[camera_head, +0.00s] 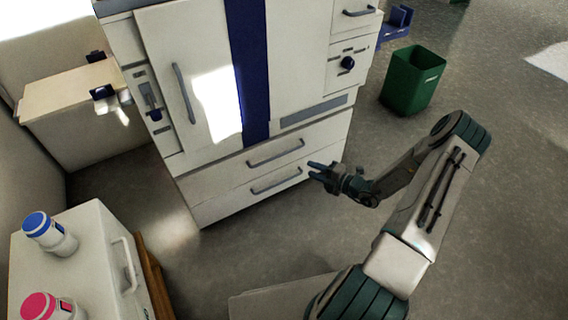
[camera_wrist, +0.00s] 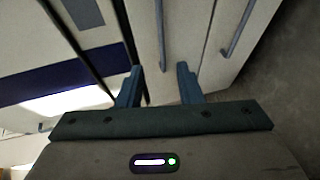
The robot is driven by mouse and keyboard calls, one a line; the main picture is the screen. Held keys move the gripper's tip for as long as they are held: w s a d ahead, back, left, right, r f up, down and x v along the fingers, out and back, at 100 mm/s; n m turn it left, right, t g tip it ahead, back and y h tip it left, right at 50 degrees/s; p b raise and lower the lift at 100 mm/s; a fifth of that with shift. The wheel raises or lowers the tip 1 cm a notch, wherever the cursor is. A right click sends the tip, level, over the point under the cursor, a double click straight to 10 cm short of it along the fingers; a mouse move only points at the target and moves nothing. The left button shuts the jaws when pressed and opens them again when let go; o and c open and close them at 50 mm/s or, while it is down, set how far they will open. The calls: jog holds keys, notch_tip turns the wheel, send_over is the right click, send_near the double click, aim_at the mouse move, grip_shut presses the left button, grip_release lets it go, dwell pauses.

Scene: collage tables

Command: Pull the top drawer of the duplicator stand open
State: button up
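The duplicator stand is the white lower part of the tall machine, with two shut drawers. The top drawer (camera_head: 225,170) has a grey bar handle (camera_head: 276,152); the bottom drawer (camera_head: 225,203) has a similar handle (camera_head: 276,181). My gripper (camera_head: 314,170) is at the right side of the drawer fronts, with its fingers pointing left. In the wrist view my gripper (camera_wrist: 158,78) is open and empty. The top drawer handle (camera_wrist: 160,35) lies ahead, in line with the gap between the fingers, and looks apart from them. The bottom handle (camera_wrist: 238,28) is to its right.
The duplicator's upper body (camera_head: 190,60) has a blue stripe and a door handle. A green bin (camera_head: 412,80) stands behind right. A white cabinet (camera_head: 85,250) at lower left holds a blue-lidded jar (camera_head: 50,233) and a pink-lidded jar (camera_head: 50,306). Floor (camera_head: 250,250) before the drawers is clear.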

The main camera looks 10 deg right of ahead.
jog(key=b+x, duration=0.5)
jog(key=x, duration=0.8)
jog(key=shift+w+a+f, duration=0.2)
jog(key=shift+w, duration=0.1)
grip_shut()
